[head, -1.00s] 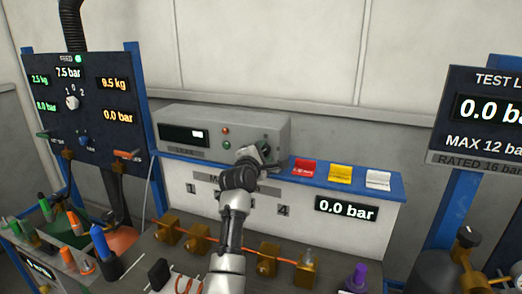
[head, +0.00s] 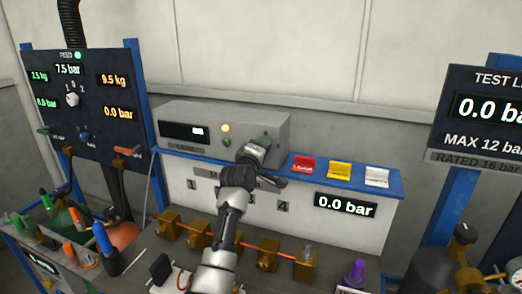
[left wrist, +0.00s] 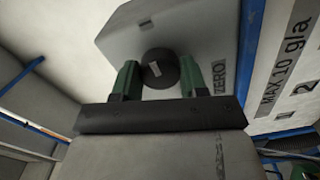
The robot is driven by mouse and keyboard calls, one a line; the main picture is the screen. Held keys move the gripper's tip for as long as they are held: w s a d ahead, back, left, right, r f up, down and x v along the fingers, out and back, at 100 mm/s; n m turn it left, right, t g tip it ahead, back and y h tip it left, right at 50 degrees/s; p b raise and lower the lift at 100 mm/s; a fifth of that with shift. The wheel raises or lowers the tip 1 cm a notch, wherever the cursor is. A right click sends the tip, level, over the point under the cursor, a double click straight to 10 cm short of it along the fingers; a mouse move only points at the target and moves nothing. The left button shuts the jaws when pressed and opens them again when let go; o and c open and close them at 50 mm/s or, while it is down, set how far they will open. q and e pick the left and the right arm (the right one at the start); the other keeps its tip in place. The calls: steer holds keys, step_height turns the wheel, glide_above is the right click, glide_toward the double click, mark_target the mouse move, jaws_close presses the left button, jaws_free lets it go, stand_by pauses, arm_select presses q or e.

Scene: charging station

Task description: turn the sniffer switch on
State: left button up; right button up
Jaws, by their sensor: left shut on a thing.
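The sniffer is a grey box (head: 175,113) on the blue-topped bench, with a dark display and two small lamps (head: 226,128) on its front. My left gripper (head: 264,142) reaches the right part of the box front. In the left wrist view its green fingers stand on both sides of a round black knob (left wrist: 160,68) with a pale mark, and it is shut on this knob. In the head view the gripper hides the knob. The right gripper is not in view.
Red (head: 304,164), yellow (head: 340,170) and white (head: 377,176) blocks sit on the blue ledge right of my gripper. Brass fittings (head: 268,254) on an orange pipe lie below my arm. A gauge panel (head: 85,100) stands at the left, a test board (head: 485,115) at the right.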

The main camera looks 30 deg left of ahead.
arm_select(q)
steer(key=shift+f, duration=0.1)
stand_by(0.4)
steer(key=o, duration=0.9)
steer(key=shift+o, duration=0.2)
steer(key=shift+s, duration=0.1)
steer(key=b+v, duration=0.3)
steer(key=v, duration=0.7)
steer(key=shift+s, duration=0.3)
